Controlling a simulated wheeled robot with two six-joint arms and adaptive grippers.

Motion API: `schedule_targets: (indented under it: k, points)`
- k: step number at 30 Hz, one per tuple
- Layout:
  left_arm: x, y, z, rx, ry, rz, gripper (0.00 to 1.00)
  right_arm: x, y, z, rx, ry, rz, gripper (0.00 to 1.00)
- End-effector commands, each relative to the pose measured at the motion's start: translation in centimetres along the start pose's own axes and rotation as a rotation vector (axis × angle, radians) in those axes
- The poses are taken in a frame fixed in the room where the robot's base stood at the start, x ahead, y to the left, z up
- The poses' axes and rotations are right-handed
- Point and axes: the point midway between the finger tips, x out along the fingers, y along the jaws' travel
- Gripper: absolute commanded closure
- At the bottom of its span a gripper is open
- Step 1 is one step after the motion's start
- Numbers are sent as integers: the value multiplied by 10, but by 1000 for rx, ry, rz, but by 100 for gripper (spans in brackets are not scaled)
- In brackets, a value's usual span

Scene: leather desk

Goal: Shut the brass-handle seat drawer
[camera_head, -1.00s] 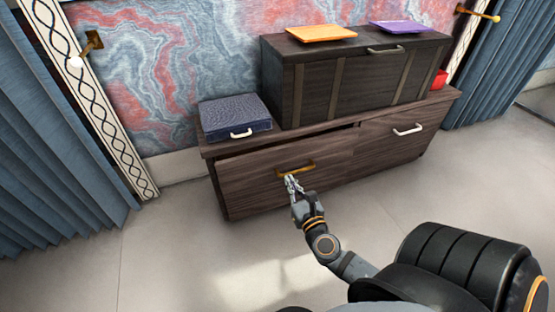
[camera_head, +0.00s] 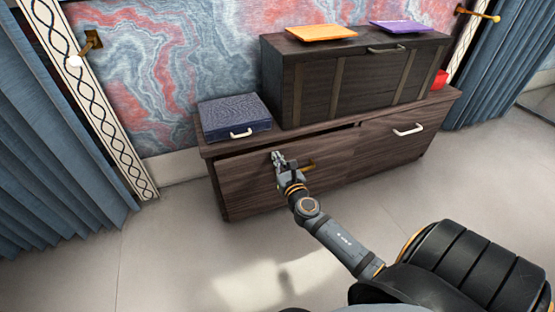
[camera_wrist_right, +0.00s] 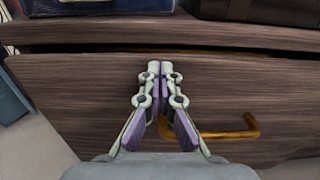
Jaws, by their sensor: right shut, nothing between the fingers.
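The drawer with the brass handle (camera_head: 235,184) is the left drawer of the low wooden seat, and it stands slightly open, with a dark gap along its top edge. Its brass handle (camera_wrist_right: 228,132) shows in the right wrist view, just right of the fingers; in the head view my gripper partly hides it. My right gripper (camera_head: 278,157) is shut and empty, with its fingertips at the upper middle of the drawer front. In the right wrist view the closed fingertips (camera_wrist_right: 160,68) point at the wood near the top edge; I cannot tell whether they touch. My left gripper is not in view.
The right drawer (camera_head: 385,141) has a white handle and looks closed. On the seat top (camera_head: 203,142) are a blue case (camera_head: 234,112), a dark chest (camera_head: 335,88) and a red object (camera_head: 440,79). An orange tray (camera_head: 321,33) and a purple tray (camera_head: 403,27) lie on the chest. The floor in front is clear.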

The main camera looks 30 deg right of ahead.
Motion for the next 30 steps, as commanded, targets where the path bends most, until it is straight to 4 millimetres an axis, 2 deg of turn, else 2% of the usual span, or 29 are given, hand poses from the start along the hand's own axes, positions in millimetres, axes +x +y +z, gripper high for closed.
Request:
schedule_targets:
  k: [2,9,20,23,25,30]
  points:
    - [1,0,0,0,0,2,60,5,0,1,0,-1,-1,100]
    - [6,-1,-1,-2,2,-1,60,41,0,1,1,-1,-2,100]
    - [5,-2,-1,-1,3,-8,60,46,0,2,0,-5,-1,100]
    - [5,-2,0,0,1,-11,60,41,0,2,-1,-5,-1,100]
    - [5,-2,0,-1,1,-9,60,31,-1,2,-2,-4,-1,100]
    - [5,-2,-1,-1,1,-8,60,-11,0,0,-3,1,2,100]
